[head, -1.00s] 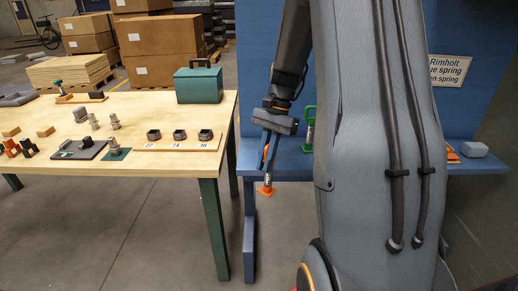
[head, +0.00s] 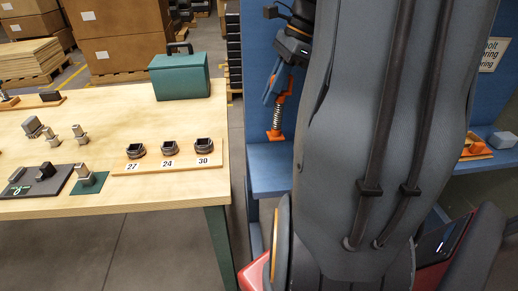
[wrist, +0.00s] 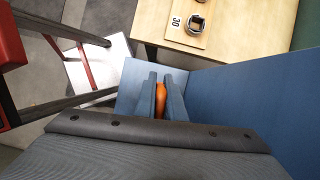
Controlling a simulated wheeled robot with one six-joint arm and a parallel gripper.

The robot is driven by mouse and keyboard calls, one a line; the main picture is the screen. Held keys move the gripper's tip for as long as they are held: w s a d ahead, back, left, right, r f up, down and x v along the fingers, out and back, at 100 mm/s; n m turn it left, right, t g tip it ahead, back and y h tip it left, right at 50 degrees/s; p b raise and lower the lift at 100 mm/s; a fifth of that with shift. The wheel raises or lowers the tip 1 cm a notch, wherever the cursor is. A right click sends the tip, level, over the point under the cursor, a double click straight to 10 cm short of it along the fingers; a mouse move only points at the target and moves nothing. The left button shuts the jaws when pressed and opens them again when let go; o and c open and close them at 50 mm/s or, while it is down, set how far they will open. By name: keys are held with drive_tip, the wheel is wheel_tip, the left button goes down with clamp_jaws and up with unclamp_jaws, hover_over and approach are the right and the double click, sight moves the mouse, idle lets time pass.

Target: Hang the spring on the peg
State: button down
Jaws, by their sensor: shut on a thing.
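The spring (head: 277,118) is a silvery coil with orange ends. It hangs slightly tilted below my gripper (head: 278,92) in the head view. My gripper's blue fingers are shut on its orange upper end. In the wrist view, that orange end of the spring (wrist: 161,98) shows between the fingers of my gripper (wrist: 161,82). The spring's lower orange end shows in front of the blue bench (head: 268,160). I cannot tell whether it touches the bench. No peg can be made out; my arm hides much of the bench.
A wooden table (head: 130,215) stands left of the bench, with a teal toolbox (head: 181,77) and a board of numbered sockets (head: 168,160). An orange item (head: 474,148) and a grey block (head: 502,140) sit on the bench's right. A gap separates table and bench.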

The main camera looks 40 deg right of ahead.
drive_tip(key=shift+w+d+r, duration=0.2)
drive_tip(key=shift+w, duration=0.05)
drive_tip(key=shift+f, duration=0.1)
drive_tip(key=p, duration=0.1)
hover_over(270, 134)
wheel_tip(270, 134, down, 7)
drive_tip(key=shift+f, duration=0.2)
drive_tip(key=shift+f+p, duration=0.65)
drive_tip(key=shift+f, duration=0.6)
drive_tip(key=c, duration=1.8)
unclamp_jaws()
drive_tip(key=shift+c, duration=0.2)
drive_tip(key=shift+b, duration=0.45)
drive_tip(key=shift+b, duration=0.3)
